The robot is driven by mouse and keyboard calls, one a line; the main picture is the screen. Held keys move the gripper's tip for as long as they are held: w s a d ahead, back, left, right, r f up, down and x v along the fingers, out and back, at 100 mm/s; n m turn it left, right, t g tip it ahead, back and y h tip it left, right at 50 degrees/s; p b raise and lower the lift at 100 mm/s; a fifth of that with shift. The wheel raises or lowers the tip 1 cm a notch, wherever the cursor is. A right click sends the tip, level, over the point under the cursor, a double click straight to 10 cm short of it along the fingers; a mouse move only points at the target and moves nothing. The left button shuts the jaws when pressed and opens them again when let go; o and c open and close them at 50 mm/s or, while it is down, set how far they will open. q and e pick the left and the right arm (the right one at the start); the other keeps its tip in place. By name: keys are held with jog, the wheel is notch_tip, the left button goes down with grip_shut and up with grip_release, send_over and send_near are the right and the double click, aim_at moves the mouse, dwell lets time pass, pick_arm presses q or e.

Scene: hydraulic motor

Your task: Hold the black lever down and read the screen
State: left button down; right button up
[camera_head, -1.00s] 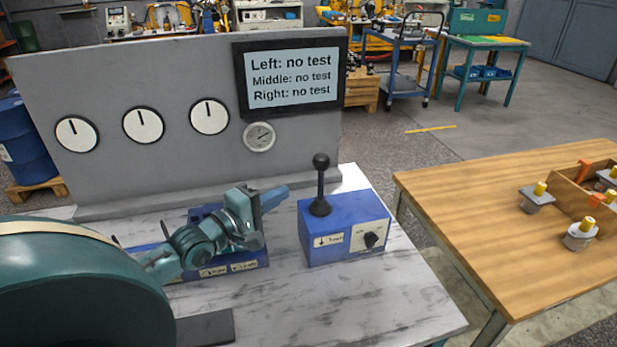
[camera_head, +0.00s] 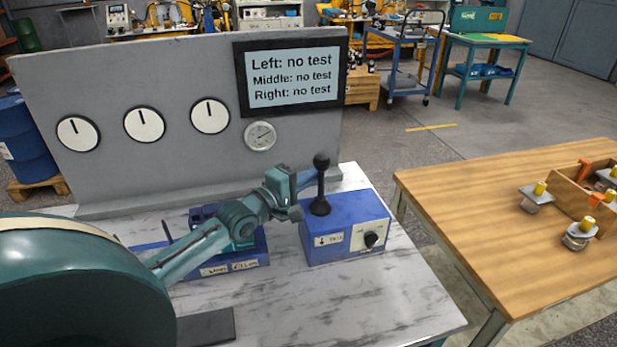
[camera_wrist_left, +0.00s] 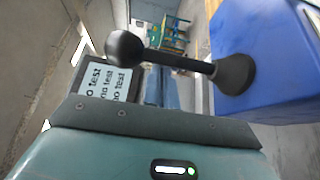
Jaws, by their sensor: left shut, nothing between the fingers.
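The black lever (camera_head: 321,186) stands upright on top of the blue box (camera_head: 345,228), which carries a label and a black knob. My left gripper (camera_head: 312,180) is shut and empty, just left of the lever; I cannot tell whether it touches it. The left wrist view shows the lever's ball knob and shaft (camera_wrist_left: 170,58) close ahead, with the blue box (camera_wrist_left: 270,60) beside it. The screen (camera_head: 291,77) reads "Left: no test", "Middle: no test", "Right: no test". It also shows in part in the left wrist view (camera_wrist_left: 106,82). My right gripper is not in view.
Another blue unit (camera_head: 225,270) stands behind my left arm. A wooden table (camera_head: 470,205) on the right holds several metal parts with yellow tops. The marble top (camera_head: 370,300) is clear in front.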

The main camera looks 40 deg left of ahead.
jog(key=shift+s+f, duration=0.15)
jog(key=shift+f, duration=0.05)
